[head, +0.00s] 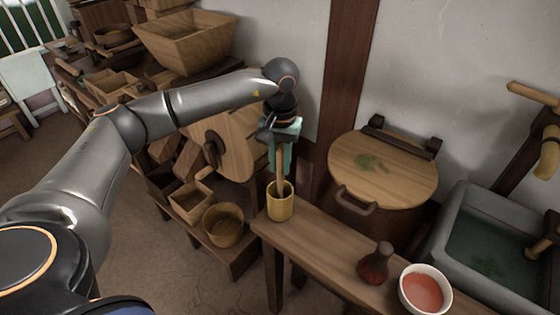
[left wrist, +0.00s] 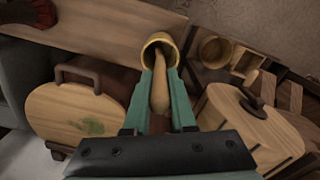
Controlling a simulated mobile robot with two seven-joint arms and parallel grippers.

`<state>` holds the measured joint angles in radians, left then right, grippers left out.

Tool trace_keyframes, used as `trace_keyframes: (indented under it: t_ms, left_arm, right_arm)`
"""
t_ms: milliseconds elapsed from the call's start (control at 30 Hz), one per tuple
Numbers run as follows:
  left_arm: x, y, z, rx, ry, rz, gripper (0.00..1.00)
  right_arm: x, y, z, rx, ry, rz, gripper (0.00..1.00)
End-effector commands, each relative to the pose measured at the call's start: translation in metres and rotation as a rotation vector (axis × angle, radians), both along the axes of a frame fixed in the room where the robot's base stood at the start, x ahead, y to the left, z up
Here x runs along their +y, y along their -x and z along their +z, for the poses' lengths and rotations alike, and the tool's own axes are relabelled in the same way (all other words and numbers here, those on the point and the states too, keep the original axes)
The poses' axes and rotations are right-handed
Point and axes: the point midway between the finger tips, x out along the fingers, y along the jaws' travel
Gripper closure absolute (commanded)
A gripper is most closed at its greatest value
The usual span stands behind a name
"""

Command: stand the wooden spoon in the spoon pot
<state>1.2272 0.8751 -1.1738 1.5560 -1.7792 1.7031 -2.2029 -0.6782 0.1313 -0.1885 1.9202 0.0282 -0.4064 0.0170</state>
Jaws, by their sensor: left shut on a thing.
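The wooden spoon (head: 281,170) hangs roughly upright from my left gripper (head: 281,150), whose teal fingers are shut on it. My right gripper is out of view.
The bench (head: 325,241) also bears a dark red flask (head: 374,266) and a white bowl of red stuff (head: 422,290). Behind are a round wooden lid (head: 385,170) and a grey stone basin (head: 455,222). A wooden tub (head: 223,226) stands on the low shelf to the left.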

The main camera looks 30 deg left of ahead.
Motion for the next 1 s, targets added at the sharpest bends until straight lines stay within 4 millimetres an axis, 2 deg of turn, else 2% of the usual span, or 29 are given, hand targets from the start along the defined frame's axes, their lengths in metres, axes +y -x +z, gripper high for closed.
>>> trace_keyframes:
  t_ms: [33, 67, 367, 633, 733, 867, 1000]
  left_arm:
    - [0.000, 0.000, 0.000, 0.000, 0.000, 0.000, 1.00]
    - [0.000, 0.000, 0.000, 0.000, 0.000, 0.000, 0.75]
    - [0.000, 0.000, 0.000, 0.000, 0.000, 0.000, 0.42]
    - [0.000, 0.000, 0.001, 0.000, 0.000, 0.000, 0.41]
    - [0.000, -0.001, 0.009, -0.003, 0.001, 0.000, 0.41]
    - [0.000, -0.001, 0.030, -0.006, 0.001, 0.000, 0.41]
    - [0.000, -0.002, 0.062, -0.007, 0.001, 0.000, 0.41]
  right_arm:
    - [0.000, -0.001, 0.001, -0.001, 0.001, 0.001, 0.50]
    - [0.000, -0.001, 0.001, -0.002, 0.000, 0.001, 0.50]
    - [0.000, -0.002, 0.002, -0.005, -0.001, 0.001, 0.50]
    - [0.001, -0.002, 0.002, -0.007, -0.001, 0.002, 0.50]
    - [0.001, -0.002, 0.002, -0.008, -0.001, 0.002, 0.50]
    - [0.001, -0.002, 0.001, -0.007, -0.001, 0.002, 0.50]
    - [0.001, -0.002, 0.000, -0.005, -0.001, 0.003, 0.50]
